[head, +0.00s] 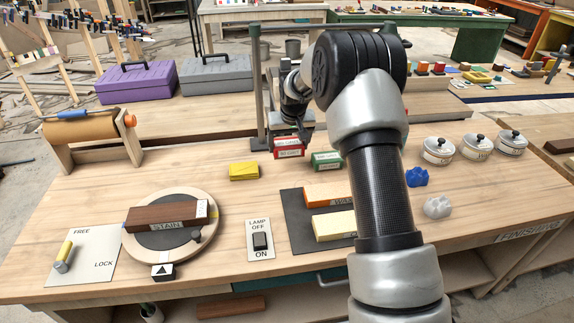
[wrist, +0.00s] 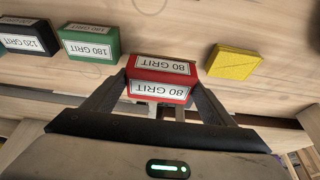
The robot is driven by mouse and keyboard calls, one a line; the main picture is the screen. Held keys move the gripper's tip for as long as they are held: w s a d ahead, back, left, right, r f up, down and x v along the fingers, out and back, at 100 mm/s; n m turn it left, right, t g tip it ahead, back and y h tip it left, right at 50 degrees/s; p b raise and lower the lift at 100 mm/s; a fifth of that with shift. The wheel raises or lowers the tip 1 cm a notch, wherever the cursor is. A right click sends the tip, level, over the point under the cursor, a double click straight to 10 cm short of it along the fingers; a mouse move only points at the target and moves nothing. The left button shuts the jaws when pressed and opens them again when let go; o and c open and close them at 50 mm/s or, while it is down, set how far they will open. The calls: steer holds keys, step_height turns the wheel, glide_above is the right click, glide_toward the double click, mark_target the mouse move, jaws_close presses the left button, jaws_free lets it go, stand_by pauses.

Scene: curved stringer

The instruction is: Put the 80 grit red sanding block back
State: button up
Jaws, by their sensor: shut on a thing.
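The red 80 grit sanding block (head: 289,148) is at the back middle of the workbench, between a yellow block and a green block. My gripper (wrist: 161,86) is shut on the red block (wrist: 162,68), one finger on each side. Two white "80 GRIT" labels face the wrist camera, upside down. I cannot tell whether the block touches the bench.
The green 180 grit block (wrist: 91,43) and a black 120 grit block (wrist: 27,37) stand in line beside it. A yellow block (head: 244,171) lies on the other side. Nearby are a lamp switch (head: 260,241), a turntable (head: 196,205) and a dark mat (head: 297,215). Bare bench lies in front.

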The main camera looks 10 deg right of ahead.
steer(key=shift+f, duration=3.5)
steer(key=shift+f+b, duration=0.1)
steer(key=shift+b, duration=0.2)
steer(key=shift+f, duration=0.15)
steer(key=o, duration=1.1)
